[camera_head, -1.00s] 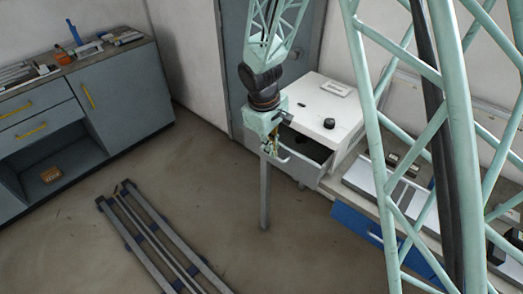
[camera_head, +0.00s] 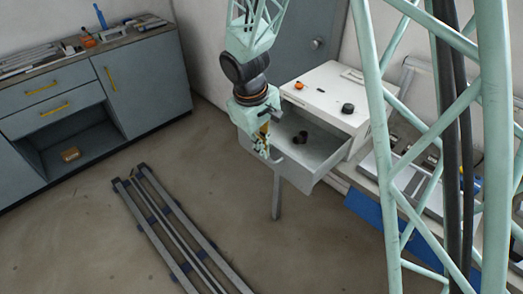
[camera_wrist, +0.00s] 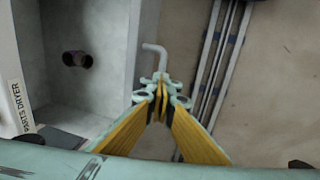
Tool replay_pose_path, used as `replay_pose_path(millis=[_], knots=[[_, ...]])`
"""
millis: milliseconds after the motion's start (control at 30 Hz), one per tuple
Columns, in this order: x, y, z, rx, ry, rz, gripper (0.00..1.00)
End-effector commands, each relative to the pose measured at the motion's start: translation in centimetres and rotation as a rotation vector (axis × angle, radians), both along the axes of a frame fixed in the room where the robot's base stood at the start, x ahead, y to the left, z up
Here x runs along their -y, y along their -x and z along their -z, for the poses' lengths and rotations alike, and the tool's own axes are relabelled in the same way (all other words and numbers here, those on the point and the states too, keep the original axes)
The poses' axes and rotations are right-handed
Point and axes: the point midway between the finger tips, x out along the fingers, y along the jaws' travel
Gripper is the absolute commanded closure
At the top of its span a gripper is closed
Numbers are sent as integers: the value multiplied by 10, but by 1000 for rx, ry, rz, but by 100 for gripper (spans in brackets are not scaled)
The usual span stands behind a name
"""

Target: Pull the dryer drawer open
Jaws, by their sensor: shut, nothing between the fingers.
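The parts dryer (camera_head: 322,92) is a white box at upper centre in the head view, with its label at the left edge of the wrist view. Its grey drawer (camera_head: 322,160) stands well out from the box, open at the top. In the wrist view the drawer (camera_wrist: 95,105) is at left, with a dark cylindrical part (camera_wrist: 77,59) inside. The bent grey handle (camera_wrist: 155,50) sticks out from the drawer front. My gripper (camera_wrist: 161,84) is shut and empty at the handle's lower end in this view; I cannot tell whether they touch. It also shows in the head view (camera_head: 264,152).
A grey cabinet (camera_head: 150,85) with yellow handles stands at left. Grey frame rails (camera_head: 165,225) lie at lower centre-left. A blue panel (camera_head: 370,208) is below the worktop at right. Bare floor (camera_head: 70,215) is clear at lower left.

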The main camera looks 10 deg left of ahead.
Motion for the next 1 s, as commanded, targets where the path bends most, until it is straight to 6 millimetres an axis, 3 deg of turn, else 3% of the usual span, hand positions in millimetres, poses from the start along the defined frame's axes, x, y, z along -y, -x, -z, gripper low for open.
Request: replay_pose_path(millis=[33,167,333,1000], knots=[[4,6,8,-14,7,4,100],[4,6,8,-14,7,4,100],[4,6,8,-14,7,4,88],[1,2,-3,-4,3,0,88]])
